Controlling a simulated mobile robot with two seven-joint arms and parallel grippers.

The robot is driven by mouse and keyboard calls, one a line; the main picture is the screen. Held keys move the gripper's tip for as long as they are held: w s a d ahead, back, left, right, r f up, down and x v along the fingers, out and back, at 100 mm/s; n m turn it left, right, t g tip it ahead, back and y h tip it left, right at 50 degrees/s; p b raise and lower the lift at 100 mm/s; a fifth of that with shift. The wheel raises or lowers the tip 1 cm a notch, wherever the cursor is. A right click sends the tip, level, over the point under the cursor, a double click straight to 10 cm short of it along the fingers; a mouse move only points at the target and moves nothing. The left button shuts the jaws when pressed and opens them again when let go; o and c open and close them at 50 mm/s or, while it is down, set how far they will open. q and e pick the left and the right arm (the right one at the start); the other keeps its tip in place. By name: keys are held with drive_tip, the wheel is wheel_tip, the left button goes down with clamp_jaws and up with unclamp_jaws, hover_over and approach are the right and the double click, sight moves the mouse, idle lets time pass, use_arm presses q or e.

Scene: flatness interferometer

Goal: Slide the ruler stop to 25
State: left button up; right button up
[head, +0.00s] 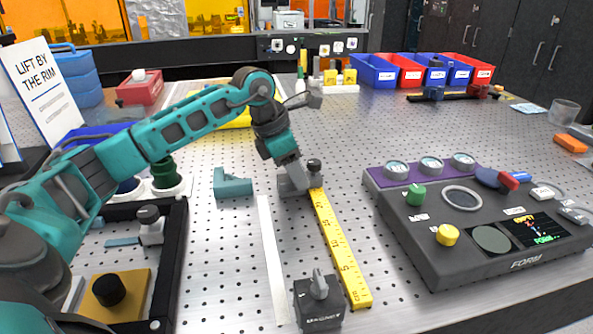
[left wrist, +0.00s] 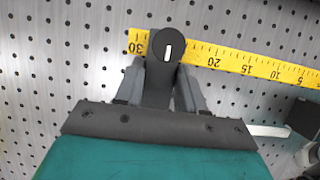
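The yellow ruler (head: 342,250) lies on the perforated table and runs away from me. In the left wrist view the ruler (left wrist: 262,66) shows 30 at its left end, then 20, 15, 10 and 5 rightward. The ruler stop, with a round black knob (head: 314,165), is at the ruler's far end. In the left wrist view its white-marked knob (left wrist: 167,46) covers the scale between 30 and 20, so the exact reading is hidden. My left gripper (left wrist: 160,80) has a finger on each side of the stop's grey body, seemingly touching it. My right gripper is not in view.
A dark block with a lever (head: 318,303) stands at the ruler's near end. A white strip (head: 271,255) lies left of the ruler, and a teal block (head: 232,184) beyond it. A control console (head: 470,225) stands right. Bins (head: 408,72) line the back.

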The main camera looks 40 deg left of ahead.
use_arm(q)
drive_tip(key=o, duration=0.4)
drive_tip(key=shift+r, duration=0.1)
drive_tip(key=p+v, duration=0.1)
drive_tip(key=v, duration=1.1)
drive_tip(key=shift+r, duration=0.4)
drive_tip(key=shift+s, duration=0.1)
